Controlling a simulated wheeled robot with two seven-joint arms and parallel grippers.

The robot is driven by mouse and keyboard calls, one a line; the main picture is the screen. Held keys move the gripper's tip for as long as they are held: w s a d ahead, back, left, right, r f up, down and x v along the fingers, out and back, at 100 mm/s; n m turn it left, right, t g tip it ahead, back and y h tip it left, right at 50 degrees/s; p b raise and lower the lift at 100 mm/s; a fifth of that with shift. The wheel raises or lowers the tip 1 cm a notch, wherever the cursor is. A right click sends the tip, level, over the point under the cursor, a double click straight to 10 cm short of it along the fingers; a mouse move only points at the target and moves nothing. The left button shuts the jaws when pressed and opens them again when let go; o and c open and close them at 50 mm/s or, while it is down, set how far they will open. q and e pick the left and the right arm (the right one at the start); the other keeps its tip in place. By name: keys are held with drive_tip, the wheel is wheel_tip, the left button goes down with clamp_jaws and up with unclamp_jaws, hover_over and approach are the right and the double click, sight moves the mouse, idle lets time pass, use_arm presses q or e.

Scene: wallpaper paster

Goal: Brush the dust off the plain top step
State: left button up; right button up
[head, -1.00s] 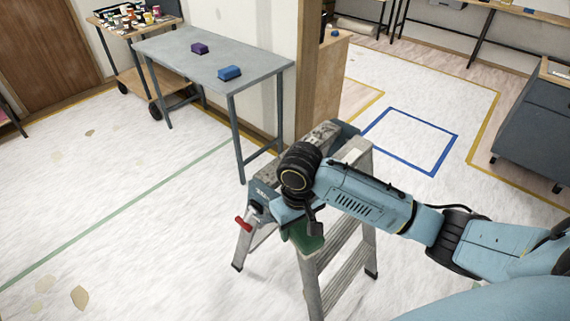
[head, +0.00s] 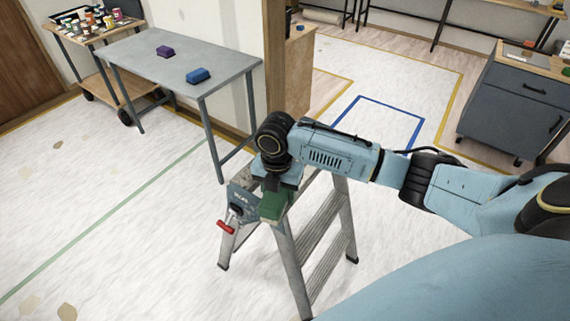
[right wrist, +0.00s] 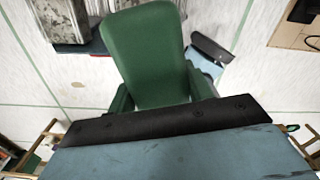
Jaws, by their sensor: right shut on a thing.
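The stepladder (head: 333,225) stands in the middle of the head view. Its top is mostly hidden behind my right arm, and I cannot make out dust on it there. In the right wrist view a worn grey part of the ladder (right wrist: 68,20) shows at the upper left. My right gripper (head: 272,190) is at the near side of the ladder top, shut on a green block-like tool (head: 275,206). The tool also fills the middle of the right wrist view (right wrist: 145,50); its bristles, if any, are hidden. I cannot tell whether it touches the ladder. My left gripper is out of view.
A red-handled item (head: 226,227) is at the ladder's left side. A grey table (head: 130,62) holds a purple block (head: 165,51) and a blue block (head: 198,76). A dark cabinet (head: 505,110) stands right. The floor left of the ladder is clear.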

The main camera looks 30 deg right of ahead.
drive_tip(key=shift+w+d+r+n, duration=0.2)
drive_tip(key=shift+n, duration=0.4)
drive_tip(key=shift+w+d+r+n, duration=0.15)
drive_tip(key=shift+d+r+n, duration=0.05)
drive_tip(key=shift+n, duration=0.4)
drive_tip(key=n, duration=0.2)
drive_tip(key=w+d+r+n+p, duration=0.1)
drive_tip(key=n, duration=0.3)
drive_tip(key=shift+w+d+r+p, duration=0.2)
drive_tip(key=shift+d+p, duration=0.1)
drive_tip(key=shift+p, duration=0.05)
drive_tip(key=n, duration=0.2)
drive_tip(key=d+n, duration=0.1)
drive_tip(key=shift+w+r+n+p, duration=0.3)
drive_tip(key=shift+w+r, duration=0.05)
drive_tip(key=shift+w, duration=0.05)
drive_tip(key=shift+w+d+r+n, duration=0.1)
drive_tip(key=shift+w+d+n, duration=0.1)
drive_tip(key=shift+n, duration=0.5)
drive_tip(key=shift+w+d+r+n, duration=0.1)
drive_tip(key=shift+d+n, duration=0.05)
drive_tip(key=shift+n, duration=0.55)
drive_tip(key=shift+p, duration=0.35)
drive_tip(key=shift+w+f+b, duration=0.1)
drive_tip(key=shift+f+b, duration=2.15)
drive_tip(key=shift+f, duration=1.05)
